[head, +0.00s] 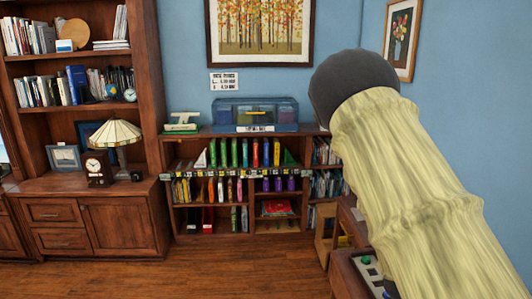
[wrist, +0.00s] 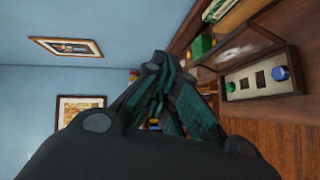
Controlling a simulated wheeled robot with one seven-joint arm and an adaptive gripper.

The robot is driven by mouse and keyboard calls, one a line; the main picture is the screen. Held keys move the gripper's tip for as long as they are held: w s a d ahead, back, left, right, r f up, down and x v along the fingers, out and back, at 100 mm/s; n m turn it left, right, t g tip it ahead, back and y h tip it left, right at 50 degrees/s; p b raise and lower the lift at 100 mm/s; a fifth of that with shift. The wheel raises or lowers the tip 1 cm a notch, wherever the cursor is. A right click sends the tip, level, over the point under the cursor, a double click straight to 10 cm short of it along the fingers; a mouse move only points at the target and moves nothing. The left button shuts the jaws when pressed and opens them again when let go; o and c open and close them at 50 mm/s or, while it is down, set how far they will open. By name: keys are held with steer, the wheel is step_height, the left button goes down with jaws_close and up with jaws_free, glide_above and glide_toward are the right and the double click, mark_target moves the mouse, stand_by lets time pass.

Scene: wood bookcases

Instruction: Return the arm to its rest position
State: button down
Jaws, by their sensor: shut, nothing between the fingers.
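My arm shows at the right of the head view as a thick pale yellow, wrinkled sleeve with a dark rounded joint at its upper end. My gripper is not visible in the head view. In the wrist view my gripper (wrist: 155,65) is shut, its dark fingers with teal sides meeting at the tip, and nothing is between them. The wrist view is turned sideways, with the wall on the left and wooden furniture on the right.
A low bookcase (head: 180,136) with colourful books stands against the back wall. A tall bookcase (head: 147,70) with a lamp (head: 115,133) is at left. A wooden desk (head: 345,272) is partly behind my arm; a white panel (wrist: 262,78) shows in the wrist view. The floor (head: 240,270) ahead is clear.

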steer(key=s+a+f+m+g+y, duration=0.1)
steer(key=s+a+f+g+y, duration=0.15)
steer(key=s+f, duration=0.5)
steer(key=s+a+f+m+g+y, duration=0.1)
steer(key=s+a+f+m+g, duration=0.2)
steer(key=f, duration=0.7)
steer(key=s+a+f+g+y, duration=0.1)
steer(key=s+a+f+y, duration=0.15)
steer(key=s+f, duration=0.5)
steer(key=s+a+f+m+g+y, duration=0.1)
steer(key=s+a+f+m+g, duration=0.1)
steer(key=s+a+f, duration=0.5)
steer(key=s+a+f+m+g+y, duration=0.2)
steer(key=s+g, duration=0.1)
steer(key=s, duration=0.7)
steer(key=s+a+f+m+g+y, duration=0.1)
steer(key=s+a+f+g, duration=0.1)
steer(key=s+a+f, duration=0.5)
step_height(320, 180, down, 20)
steer(key=s+d+b, duration=0.1)
steer(key=d+b, duration=0.1)
steer(key=b, duration=2)
steer(key=shift+d+r, duration=0.2)
steer(key=shift+r, duration=0.05)
steer(key=shift+s, duration=0.15)
